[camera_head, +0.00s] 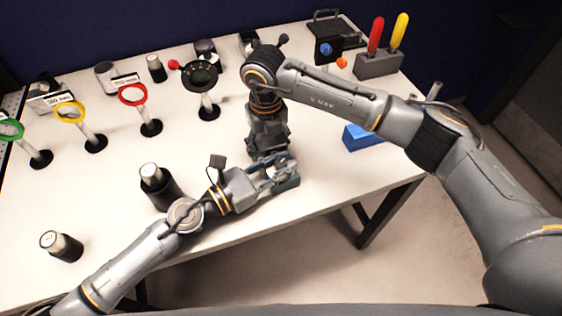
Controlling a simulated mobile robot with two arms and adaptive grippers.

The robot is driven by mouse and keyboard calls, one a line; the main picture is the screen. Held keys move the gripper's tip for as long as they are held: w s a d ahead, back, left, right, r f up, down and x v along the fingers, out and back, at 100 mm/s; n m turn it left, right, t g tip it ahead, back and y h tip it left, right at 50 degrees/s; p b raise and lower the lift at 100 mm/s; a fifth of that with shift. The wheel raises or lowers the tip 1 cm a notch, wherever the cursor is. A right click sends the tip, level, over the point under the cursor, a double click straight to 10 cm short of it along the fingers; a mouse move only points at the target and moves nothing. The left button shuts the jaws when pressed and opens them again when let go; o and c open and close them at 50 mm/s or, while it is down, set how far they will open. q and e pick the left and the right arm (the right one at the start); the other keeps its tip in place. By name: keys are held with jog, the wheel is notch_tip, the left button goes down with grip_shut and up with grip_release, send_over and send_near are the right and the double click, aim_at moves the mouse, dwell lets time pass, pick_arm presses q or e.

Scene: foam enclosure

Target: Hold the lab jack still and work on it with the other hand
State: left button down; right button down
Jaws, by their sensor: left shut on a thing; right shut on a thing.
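The lab jack (288,184) is a small blue-grey piece at the front middle of the table, mostly hidden by my two grippers. My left gripper (279,170) reaches in from the lower left and is shut on it from the side. My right gripper (268,155) points down from above, just behind the left one, and is also shut at the jack. The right fingertips are mostly hidden, so I cannot tell which part of the jack they grip.
Black cylinders with pale tops (160,186) (61,246) stand at the front left. Ring stands in green, yellow, red (133,95) and black (200,75) line the left and back. A blue block (361,137) lies right; a grey holder (378,64) carries red and yellow handles.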

pick_arm(q)
jog(key=shift+a+r+m+g+h, duration=0.15)
jog(key=shift+m+g+h, duration=0.25)
jog(key=shift+g, duration=0.3)
jog(key=c, duration=1.1)
grip_release()
jog(key=shift+s, duration=0.1)
jog(key=shift+a, duration=0.1)
jog(key=v, duration=1.2)
